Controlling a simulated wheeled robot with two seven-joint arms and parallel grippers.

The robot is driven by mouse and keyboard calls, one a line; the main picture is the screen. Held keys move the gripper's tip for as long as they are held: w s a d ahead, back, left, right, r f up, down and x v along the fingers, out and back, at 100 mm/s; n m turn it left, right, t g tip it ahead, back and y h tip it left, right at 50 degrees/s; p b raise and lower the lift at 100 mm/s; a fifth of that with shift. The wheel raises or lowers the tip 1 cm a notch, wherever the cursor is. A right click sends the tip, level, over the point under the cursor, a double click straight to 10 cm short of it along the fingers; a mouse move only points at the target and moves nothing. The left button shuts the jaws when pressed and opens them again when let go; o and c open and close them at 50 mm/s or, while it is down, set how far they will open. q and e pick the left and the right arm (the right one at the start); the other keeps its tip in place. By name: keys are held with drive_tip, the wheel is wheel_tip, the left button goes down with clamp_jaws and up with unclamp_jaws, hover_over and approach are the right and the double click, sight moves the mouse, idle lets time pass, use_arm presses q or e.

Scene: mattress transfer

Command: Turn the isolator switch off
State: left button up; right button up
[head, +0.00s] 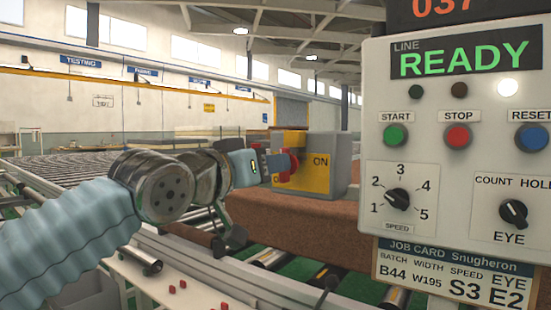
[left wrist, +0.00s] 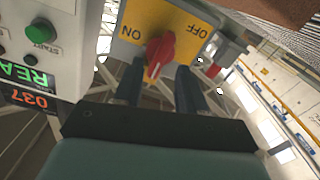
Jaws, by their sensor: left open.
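The isolator switch is a grey box (head: 343,160) with a yellow face plate (head: 318,177) and a red handle (head: 285,166), at the middle of the head view. ON is readable on the plate; the other label is mostly hidden there. The left wrist view shows the red handle (left wrist: 161,54) between ON at left and OFF at right, both upside down. My left gripper (left wrist: 160,77) is open, its two dark fingers on either side of the handle's near end. Contact cannot be told. In the head view the gripper (head: 268,164) reaches the box from the left.
A control panel (head: 440,150) reading READY, with buttons and dials, stands close on the right. A brown block (head: 310,222) lies below the switch on a roller conveyor (head: 225,270). More rollers (head: 70,170) stretch behind my left arm.

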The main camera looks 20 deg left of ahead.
use_arm(q)
drive_tip(key=shift+x, duration=1.2)
